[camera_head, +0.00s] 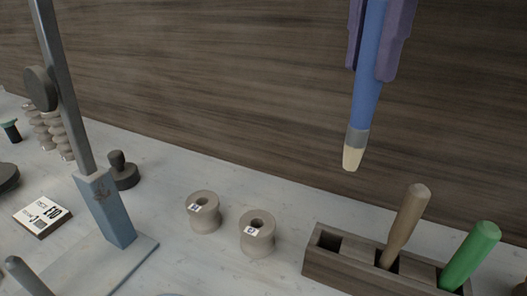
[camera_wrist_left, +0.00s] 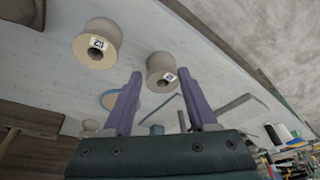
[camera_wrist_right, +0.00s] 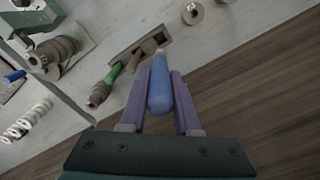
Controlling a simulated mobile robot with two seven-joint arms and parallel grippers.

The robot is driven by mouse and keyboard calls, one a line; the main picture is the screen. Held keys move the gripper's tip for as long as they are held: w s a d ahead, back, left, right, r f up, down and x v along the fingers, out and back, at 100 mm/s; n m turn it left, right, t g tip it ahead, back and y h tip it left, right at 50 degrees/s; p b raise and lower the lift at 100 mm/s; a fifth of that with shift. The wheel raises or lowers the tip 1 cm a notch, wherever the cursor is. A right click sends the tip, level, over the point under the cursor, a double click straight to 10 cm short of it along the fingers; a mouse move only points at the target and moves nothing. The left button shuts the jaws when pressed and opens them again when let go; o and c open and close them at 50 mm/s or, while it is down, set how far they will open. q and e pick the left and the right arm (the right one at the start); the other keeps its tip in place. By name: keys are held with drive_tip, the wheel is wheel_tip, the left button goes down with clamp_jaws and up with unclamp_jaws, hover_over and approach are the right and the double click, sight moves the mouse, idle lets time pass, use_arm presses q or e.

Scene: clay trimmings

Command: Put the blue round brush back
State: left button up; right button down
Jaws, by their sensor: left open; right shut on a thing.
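The blue round brush (camera_head: 367,95) has a blue handle, a grey ferrule and a pale tip. My right gripper (camera_head: 378,60) is shut on its handle and holds it upright, tip down, in the air above the wooden holder. The brush also shows in the right wrist view (camera_wrist_right: 160,88) between the purple fingers (camera_wrist_right: 160,95). The wooden holder (camera_head: 345,270) has an empty square slot at its left end; a tan-handled tool (camera_head: 406,225) and a green-handled tool (camera_head: 470,255) stand in other slots. My left gripper (camera_wrist_left: 160,105) is open and empty in the left wrist view.
Two beige spools (camera_head: 204,212) (camera_head: 257,233) stand left of the holder. A grey post on a blue stand (camera_head: 105,210) rises at the left, near a label card (camera_head: 42,215) and a dark knobbed object (camera_head: 122,170). A wooden wall is behind.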

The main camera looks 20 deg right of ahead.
sight(346, 170)
use_arm(q)
drive_tip(key=shift+a+f+b, duration=0.15)
drive_tip(key=shift+f+b, duration=0.45)
drive_tip(key=shift+f, duration=0.05)
drive_tip(key=shift+a+f+b, duration=0.15)
drive_tip(key=shift+f+b, duration=0.45)
use_arm(e)
drive_tip(key=f, duration=0.9)
drive_tip(key=shift+a+f, duration=0.1)
drive_tip(key=shift+a, duration=0.1)
use_arm(q)
drive_tip(key=shift+r, duration=0.3)
use_arm(e)
wheel_tip(346, 170, down, 5)
drive_tip(key=shift+d+f, duration=0.1)
use_arm(q)
drive_tip(key=shift+d, duration=0.15)
use_arm(e)
wheel_tip(346, 170, down, 5)
drive_tip(key=shift+f, duration=0.2)
use_arm(q)
drive_tip(key=shift+d+f, duration=0.1)
use_arm(e)
drive_tip(key=shift+f, duration=0.1)
use_arm(q)
drive_tip(key=shift+f, duration=0.15)
use_arm(e)
drive_tip(key=shift+f, duration=0.15)
drive_tip(key=c, duration=0.6)
unclamp_jaws()
